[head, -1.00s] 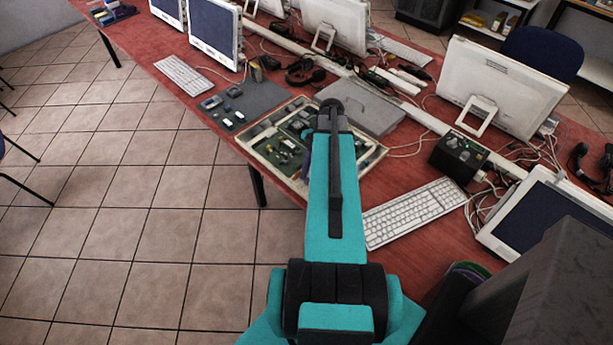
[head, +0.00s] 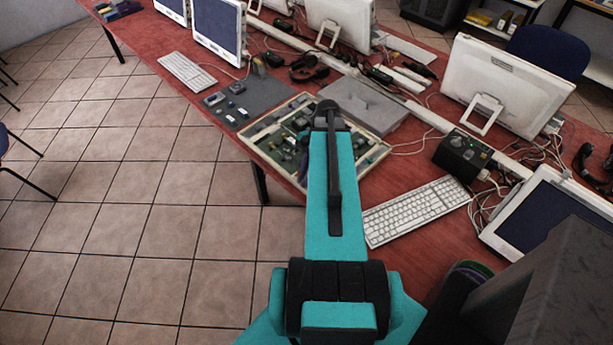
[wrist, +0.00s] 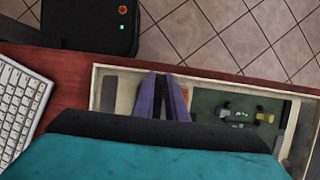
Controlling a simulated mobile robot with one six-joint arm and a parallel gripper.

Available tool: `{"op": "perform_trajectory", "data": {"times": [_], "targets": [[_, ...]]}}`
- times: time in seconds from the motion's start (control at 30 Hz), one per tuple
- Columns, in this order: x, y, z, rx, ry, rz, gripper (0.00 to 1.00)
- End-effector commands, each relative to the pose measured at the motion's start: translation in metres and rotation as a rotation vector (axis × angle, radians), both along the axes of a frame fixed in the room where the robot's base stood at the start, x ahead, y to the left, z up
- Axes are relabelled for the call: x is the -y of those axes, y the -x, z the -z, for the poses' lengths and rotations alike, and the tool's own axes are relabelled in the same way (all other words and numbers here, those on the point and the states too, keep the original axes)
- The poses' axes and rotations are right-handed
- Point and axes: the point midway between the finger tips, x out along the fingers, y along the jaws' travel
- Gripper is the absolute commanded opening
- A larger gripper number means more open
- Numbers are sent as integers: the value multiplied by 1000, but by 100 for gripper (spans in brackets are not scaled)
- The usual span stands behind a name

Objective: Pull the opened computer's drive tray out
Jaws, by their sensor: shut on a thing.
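The opened computer is a shallow cream case (head: 262,131) lying on the red table, with a green circuit board inside, partly hidden by my arm in the head view. In the wrist view the case's cream rim (wrist: 215,77) and green board (wrist: 205,105) show, with small dark and yellow parts on the board. My gripper (wrist: 163,82) has purple fingers, close together, reaching into the left part of the case. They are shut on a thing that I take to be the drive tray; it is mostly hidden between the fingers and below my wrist.
A white keyboard (head: 418,211) lies right of the case. A flat grey panel (head: 366,106) lies behind it, and a dark mat (head: 246,100) with small parts lies to its left. A black box (head: 462,153) and cables are further right. Open tiled floor borders the table's near edge.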

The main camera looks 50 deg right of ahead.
Motion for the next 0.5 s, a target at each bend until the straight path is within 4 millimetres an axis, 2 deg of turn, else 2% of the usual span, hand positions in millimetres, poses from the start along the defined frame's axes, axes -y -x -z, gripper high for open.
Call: {"op": "perform_trajectory", "data": {"times": [0.3,0.33,0.37,0.5], "targets": [[-5,-2,-1,4,-9,-2,0],[-5,-2,-1,4,-9,-2,17],[-5,-2,-1,4,-9,-2,20],[-4,-1,0,2,-7,-1,20]]}}
